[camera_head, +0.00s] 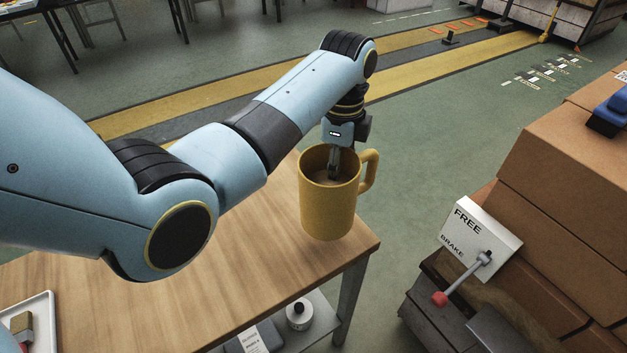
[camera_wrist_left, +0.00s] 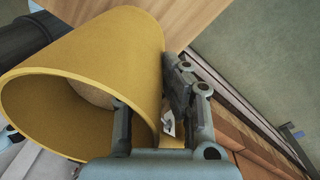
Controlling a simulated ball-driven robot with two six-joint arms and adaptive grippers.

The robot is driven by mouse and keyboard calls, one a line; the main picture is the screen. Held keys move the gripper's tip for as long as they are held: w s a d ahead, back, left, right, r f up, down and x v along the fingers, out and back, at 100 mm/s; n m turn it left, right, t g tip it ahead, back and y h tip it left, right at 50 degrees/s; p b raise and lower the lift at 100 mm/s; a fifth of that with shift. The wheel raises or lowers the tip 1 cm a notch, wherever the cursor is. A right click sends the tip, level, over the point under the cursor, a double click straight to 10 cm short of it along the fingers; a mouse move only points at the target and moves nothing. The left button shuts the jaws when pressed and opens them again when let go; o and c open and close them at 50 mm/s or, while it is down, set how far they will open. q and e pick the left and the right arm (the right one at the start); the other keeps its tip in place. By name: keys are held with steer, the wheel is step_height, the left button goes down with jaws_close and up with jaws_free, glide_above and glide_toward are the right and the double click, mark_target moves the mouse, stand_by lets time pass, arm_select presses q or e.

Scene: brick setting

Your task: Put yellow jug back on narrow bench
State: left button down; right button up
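The yellow jug (camera_head: 328,212) is upright at the far right end of the wooden-topped bench (camera_head: 225,285), its handle to the right. I cannot tell whether its base touches the top or hangs just above it. My left gripper (camera_head: 334,165) reaches down into its mouth from above. In the left wrist view, the jug (camera_wrist_left: 110,50) fills the left side, and its wall lies between the fingers of the left gripper (camera_wrist_left: 150,110), one inside and one outside. The jug's inside looks brownish, partly hidden by the gripper. My right gripper is not in view.
A white tray (camera_head: 40,312) with a brush is at the bench's near left. A white round container (camera_head: 299,314) is on the lower shelf. Stacked brown boxes (camera_head: 560,190) and a FREE/BRAKE lever plate (camera_head: 478,238) stand right, with green floor between them and the bench.

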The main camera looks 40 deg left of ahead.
mark_target(317, 177)
arm_select(q)
steer(key=a, duration=0.1)
steer(key=s+a+f, duration=0.1)
steer(key=a+f, duration=0.1)
steer(key=shift+s+a, duration=0.2)
steer(key=shift+s, duration=0.1)
steer(key=shift+f, duration=0.35)
step_height(317, 177, down, 3)
steer(key=shift+f, duration=0.35)
steer(key=c, duration=1.5)
jaws_free()
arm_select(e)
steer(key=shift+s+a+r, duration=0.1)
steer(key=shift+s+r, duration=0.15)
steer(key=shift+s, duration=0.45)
arm_select(q)
steer(key=r, duration=1.2)
steer(key=shift+w+a+r+p, duration=0.1)
steer(key=shift+w+r+p, duration=0.05)
steer(key=shift+w+p, duration=0.2)
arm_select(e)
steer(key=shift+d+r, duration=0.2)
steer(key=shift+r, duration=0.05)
